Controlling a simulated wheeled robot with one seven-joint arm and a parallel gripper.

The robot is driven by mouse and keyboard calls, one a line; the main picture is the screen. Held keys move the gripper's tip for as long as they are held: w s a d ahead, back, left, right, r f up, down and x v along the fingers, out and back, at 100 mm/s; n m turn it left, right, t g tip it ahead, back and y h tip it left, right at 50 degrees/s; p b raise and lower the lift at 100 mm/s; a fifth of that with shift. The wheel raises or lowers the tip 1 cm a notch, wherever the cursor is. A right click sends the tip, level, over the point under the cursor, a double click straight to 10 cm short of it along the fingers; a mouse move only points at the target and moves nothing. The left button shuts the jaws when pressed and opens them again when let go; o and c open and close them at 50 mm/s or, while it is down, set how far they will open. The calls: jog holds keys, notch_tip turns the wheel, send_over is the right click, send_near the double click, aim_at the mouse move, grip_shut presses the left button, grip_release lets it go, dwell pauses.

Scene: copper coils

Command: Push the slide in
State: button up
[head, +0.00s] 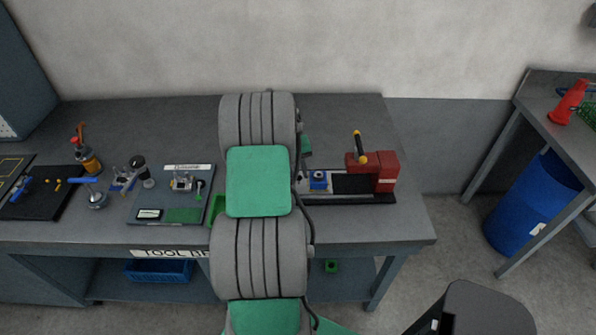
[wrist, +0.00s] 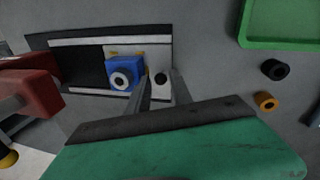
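The slide fixture is a long base with a black channel (head: 352,184) and pale edge strips, on the right part of the bench. A blue block (head: 319,180) sits at the channel's left end; in the wrist view this blue block (wrist: 120,72) carries a white ring with a dark centre. My arm hides the gripper in the head view.
A red block (head: 387,172) with a black and yellow handle (head: 360,148) stands at the fixture's right end. A green tray (wrist: 270,43), a black ring (wrist: 275,70) and an orange ring (wrist: 266,101) lie nearby. Tools and boards crowd the bench's left.

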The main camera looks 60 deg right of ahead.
jog(key=shift+f, duration=0.15)
grip_shut()
dwell(1.4)
